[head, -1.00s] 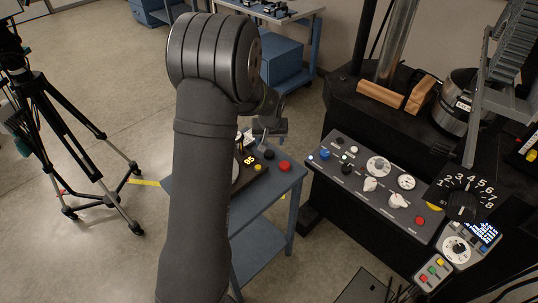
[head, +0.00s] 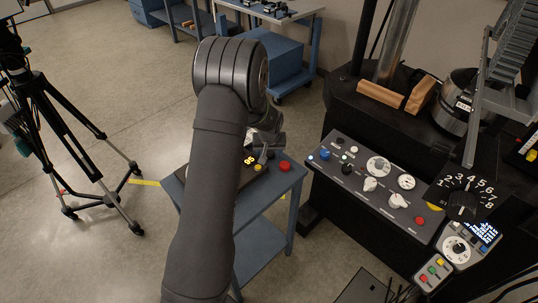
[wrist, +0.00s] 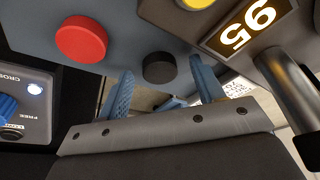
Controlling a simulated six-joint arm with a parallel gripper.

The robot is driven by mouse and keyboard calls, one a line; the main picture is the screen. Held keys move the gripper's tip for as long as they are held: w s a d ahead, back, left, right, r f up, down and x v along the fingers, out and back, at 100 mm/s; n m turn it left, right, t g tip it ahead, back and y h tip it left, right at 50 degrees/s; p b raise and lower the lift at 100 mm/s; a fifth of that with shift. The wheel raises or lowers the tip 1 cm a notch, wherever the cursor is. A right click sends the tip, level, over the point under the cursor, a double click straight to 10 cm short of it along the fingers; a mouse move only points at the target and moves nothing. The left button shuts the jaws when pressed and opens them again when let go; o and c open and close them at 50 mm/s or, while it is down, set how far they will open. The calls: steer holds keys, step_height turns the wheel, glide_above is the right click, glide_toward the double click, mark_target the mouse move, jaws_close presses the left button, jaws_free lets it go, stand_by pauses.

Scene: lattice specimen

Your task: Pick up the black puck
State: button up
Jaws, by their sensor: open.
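The black puck (wrist: 159,68) shows in the wrist view, near the middle, on the blue-grey cart top. It lies in line with the gap between the two blue fingers of my gripper (wrist: 163,86), which are spread and hold nothing. Whether the fingertips reach down beside the puck I cannot tell. In the head view my gripper (head: 268,146) is over the cart's right part, and I cannot make out the puck there, as the gripper covers that spot.
A red puck (head: 284,166) sits close by on the cart (head: 263,214); it also shows in the wrist view (wrist: 81,39). A device with a lit display (head: 249,160) stands left of the gripper. A control panel (head: 370,185) stands to the right, a tripod (head: 60,130) at left.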

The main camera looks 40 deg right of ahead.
steer(key=c, duration=1.1)
steer(key=shift+o, duration=0.2)
steer(key=shift+r, duration=0.1)
